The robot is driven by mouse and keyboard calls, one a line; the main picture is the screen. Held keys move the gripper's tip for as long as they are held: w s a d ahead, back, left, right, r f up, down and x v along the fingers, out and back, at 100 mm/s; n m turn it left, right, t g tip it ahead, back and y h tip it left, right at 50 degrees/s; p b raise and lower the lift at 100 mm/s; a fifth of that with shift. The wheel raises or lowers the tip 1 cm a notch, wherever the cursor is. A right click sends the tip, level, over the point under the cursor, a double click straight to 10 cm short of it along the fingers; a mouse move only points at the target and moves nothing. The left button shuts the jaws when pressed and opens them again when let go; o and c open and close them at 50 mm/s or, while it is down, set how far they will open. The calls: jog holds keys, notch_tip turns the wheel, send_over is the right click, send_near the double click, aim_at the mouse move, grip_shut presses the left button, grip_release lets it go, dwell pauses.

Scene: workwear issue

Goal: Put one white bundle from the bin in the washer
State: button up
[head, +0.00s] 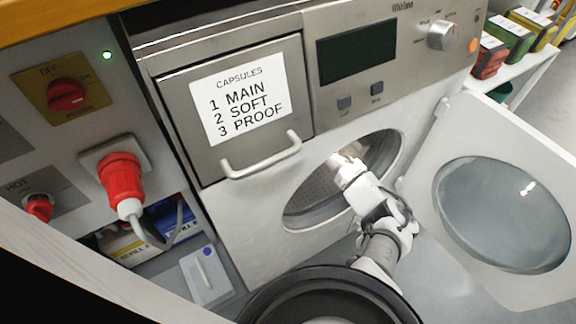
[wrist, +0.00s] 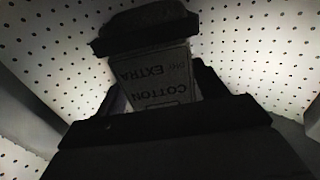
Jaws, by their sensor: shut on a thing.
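The washer (head: 250,235) stands in front of me with its round door (head: 500,215) swung wide open to the right. My gripper (head: 345,165) reaches into the drum opening (head: 310,195). In the wrist view my gripper (wrist: 158,100) is shut on a bundle (wrist: 155,75) with a printed label reading COTTON and EXTRA. The bundle is dim here, so its colour is hard to tell. The perforated drum wall (wrist: 255,50) surrounds it. In the head view the bundle is mostly hidden by my gripper. I cannot make out the bin for certain.
A capsule drawer (head: 240,105) with a handle is closed at the washer's upper left. A red plug (head: 120,170) and a red rotary switch (head: 66,95) are on the left panel. The open door bounds the right side. Coloured boxes (head: 510,40) stand on a shelf at back right.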

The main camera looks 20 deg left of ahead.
jog(key=shift+f+b, duration=0.65)
jog(key=shift+f, duration=0.6)
jog(key=shift+f+b, duration=0.4)
jog(key=shift+f, duration=0.2)
jog(key=o, duration=1.2)
jog(key=shift+c, duration=0.2)
notch_tip(320, 180, up, 9)
jog(key=p, duration=0.3)
jog(key=shift+f, duration=0.15)
